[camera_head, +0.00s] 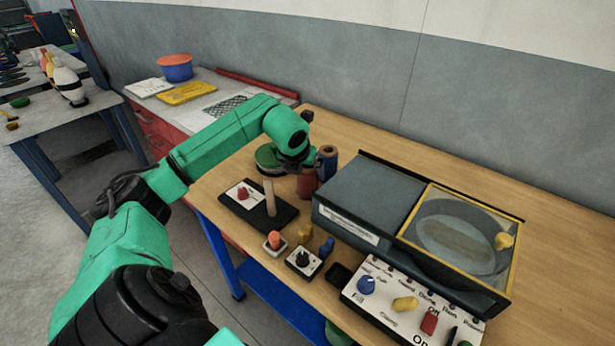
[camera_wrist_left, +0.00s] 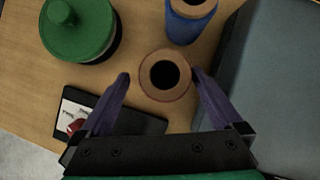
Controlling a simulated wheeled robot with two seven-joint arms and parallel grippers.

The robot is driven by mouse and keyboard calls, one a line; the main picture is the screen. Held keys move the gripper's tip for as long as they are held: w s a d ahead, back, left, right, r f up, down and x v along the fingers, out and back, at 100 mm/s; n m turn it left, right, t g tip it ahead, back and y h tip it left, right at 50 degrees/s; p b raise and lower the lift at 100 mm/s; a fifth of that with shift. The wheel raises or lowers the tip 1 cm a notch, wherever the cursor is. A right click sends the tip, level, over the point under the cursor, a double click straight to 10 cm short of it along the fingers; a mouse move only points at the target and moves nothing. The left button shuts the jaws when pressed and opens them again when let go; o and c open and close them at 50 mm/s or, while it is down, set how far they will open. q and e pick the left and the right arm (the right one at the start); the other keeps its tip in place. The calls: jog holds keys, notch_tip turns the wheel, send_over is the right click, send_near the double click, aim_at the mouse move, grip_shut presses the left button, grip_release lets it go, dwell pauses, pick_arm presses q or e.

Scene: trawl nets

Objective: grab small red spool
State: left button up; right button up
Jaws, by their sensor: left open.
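The small red spool (camera_head: 307,184) stands on the wooden workbench, partly hidden below my left gripper (camera_head: 300,166) in the head view. In the left wrist view I look down on its tan top (camera_wrist_left: 149,84) with a dark round hole. My left gripper (camera_wrist_left: 159,74) is open there, with one purple finger on each side of the spool. The right fingertip looks very close to the rim; I cannot tell whether it touches. My right gripper is not in view.
A blue spool (camera_head: 328,162) stands close behind the red one. A green round lidded item (camera_wrist_left: 78,30) is at upper left in the wrist view. A grey machine (camera_head: 362,200) is close on the right. A black base with a wooden peg (camera_head: 269,197) stands in front.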

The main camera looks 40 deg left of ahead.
pick_arm(q)
jog(key=x, duration=0.1)
jog(key=p+x, duration=0.1)
jog(key=x, duration=0.2)
jog(key=shift+w+d+p, duration=0.25)
jog(key=shift+p, duration=0.15)
jog(key=shift+w+a+f, duration=0.1)
jog(key=shift+w+f, duration=0.05)
jog(key=shift+f, duration=0.1)
jog(key=c, duration=1.4)
